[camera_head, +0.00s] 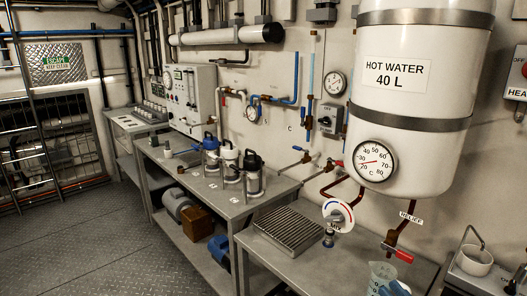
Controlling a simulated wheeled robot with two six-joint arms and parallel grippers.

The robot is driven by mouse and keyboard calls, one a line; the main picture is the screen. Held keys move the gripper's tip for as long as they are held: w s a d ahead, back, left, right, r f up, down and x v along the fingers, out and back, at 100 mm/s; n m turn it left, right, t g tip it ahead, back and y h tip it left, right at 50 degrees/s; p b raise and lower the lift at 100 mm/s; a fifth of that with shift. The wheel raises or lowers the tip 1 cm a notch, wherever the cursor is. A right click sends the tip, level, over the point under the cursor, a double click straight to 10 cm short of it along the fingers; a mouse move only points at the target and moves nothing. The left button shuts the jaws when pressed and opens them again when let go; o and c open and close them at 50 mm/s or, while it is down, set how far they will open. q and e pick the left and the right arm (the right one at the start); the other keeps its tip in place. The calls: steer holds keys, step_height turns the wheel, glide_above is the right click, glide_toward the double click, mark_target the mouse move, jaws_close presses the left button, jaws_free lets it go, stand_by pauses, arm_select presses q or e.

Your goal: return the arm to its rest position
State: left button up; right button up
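My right gripper (517,279) shows only as a small dark piece at the bottom right edge, beside the small stand with the white cup. Most of it is cut off by the frame, so I cannot tell whether it is open or shut, or whether it holds anything. My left gripper and arm are not in view.
A steel bench (285,262) carries a ribbed drain tray (288,230) and a clear beaker (381,275) at the front edge. The white hot water tank (415,95) hangs above, with a red-handled relief valve (397,252) below. A white cup (475,261) stands right. Floor at left is clear.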

step_height(320, 180, down, 10)
steer(key=s+d+m+g+h, duration=0.1)
steer(key=s+m+g+h, duration=0.2)
steer(key=h, duration=0.4)
steer(key=s+a+f+g+h, duration=0.1)
steer(key=s+f+g, duration=0.5)
steer(key=s, duration=0.3)
steer(key=s+a+f+g+h, duration=0.1)
steer(key=s+f+g+h, duration=0.1)
steer(key=s+f+g, duration=0.6)
steer(key=s+x, duration=0.2)
steer(key=x, duration=1.1)
steer(key=s+f+x, duration=0.1)
steer(key=s+x, duration=0.2)
steer(key=x, duration=1.1)
steer(key=s+f+m, duration=0.1)
steer(key=s+f, duration=1.6)
steer(key=f, duration=0.3)
steer(key=shift+s+d+f+g, duration=0.35)
steer(key=shift+s+d+g, duration=0.05)
steer(key=shift+d, duration=0.1)
